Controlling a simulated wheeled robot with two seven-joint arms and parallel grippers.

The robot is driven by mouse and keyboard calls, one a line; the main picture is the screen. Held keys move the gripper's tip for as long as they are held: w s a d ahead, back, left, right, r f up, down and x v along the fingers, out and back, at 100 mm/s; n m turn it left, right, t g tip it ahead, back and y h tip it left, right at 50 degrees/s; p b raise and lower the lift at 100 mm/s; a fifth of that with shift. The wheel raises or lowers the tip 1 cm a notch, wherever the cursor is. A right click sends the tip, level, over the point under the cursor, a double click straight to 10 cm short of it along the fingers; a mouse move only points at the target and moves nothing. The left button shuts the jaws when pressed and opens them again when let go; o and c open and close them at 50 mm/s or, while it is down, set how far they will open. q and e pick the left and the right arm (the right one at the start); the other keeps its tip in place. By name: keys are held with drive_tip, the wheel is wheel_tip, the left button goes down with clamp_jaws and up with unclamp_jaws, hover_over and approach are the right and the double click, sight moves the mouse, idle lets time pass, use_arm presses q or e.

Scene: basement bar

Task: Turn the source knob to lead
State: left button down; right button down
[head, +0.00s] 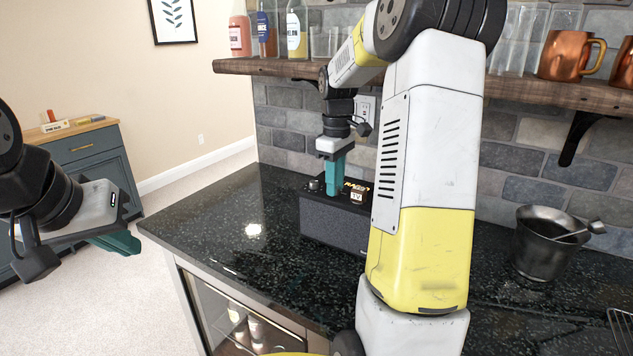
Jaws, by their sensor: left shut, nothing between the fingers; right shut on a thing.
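A dark speaker-like box (330,228) with a grille front stands on the black counter against the brick wall. Its top panel carries yellow lettering and a small light label at the right. A dark knob (314,185) shows at the left of the top panel. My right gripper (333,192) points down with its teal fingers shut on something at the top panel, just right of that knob. The fingers hide what they hold, and I cannot read any knob setting. My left gripper (130,246) is shut and empty, off the counter at the left.
My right arm covers the right part of the box. A metal bucket (543,245) with a utensil stands on the counter (220,215) at the right. A wooden shelf (290,69) with bottles and copper mugs (567,55) hangs above. The counter's left part is clear.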

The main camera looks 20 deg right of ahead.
drive_tip(key=shift+m, duration=0.3)
drive_tip(key=m, duration=0.5)
drive_tip(key=shift+m, duration=0.3)
drive_tip(key=m, duration=0.5)
drive_tip(key=shift+r+m, duration=0.1)
drive_tip(key=shift+m, duration=0.2)
drive_tip(key=c, duration=1.2)
unclamp_jaws()
drive_tip(key=shift+c, duration=0.2)
